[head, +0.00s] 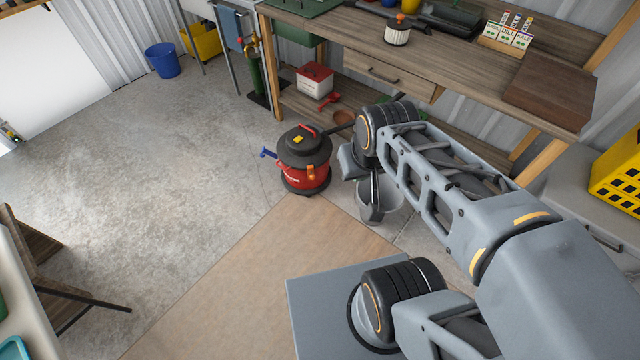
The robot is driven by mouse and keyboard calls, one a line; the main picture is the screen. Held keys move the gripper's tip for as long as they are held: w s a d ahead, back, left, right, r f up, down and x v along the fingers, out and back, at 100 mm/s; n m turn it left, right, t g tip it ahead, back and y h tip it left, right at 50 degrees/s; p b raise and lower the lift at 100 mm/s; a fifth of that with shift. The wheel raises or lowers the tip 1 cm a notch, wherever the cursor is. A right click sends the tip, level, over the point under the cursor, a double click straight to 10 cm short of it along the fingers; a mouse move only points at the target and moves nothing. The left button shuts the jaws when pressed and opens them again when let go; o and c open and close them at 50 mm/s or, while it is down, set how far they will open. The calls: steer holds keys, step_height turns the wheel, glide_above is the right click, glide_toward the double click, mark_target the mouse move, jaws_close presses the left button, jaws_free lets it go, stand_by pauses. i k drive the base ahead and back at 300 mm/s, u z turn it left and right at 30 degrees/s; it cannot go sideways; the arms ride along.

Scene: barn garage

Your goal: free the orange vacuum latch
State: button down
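The red and black shop vacuum (303,178) stands upright on the floor in front of the workbench. Its orange latch (310,173) shows as a small patch on the near side of the drum, just below the black lid. Whether the latch is fastened is too small to tell. My gripper (371,208) points down to the right of the vacuum, apart from it, and overlaps a grey bucket in the picture. Its fingers are seen edge-on, so their opening is unclear. I see nothing held in it.
The grey bucket (388,200) stands right of the vacuum. A blue hose end (268,153) sticks out on the vacuum's left. The wooden workbench (340,38) with its lower shelf rises behind. A blue bucket (162,60) stands far left. The concrete floor (150,160) to the left is clear.

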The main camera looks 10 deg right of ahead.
mark_target(311, 173)
steer(key=z, duration=0.05)
steer(key=i, duration=1.05)
steer(key=u, duration=0.4)
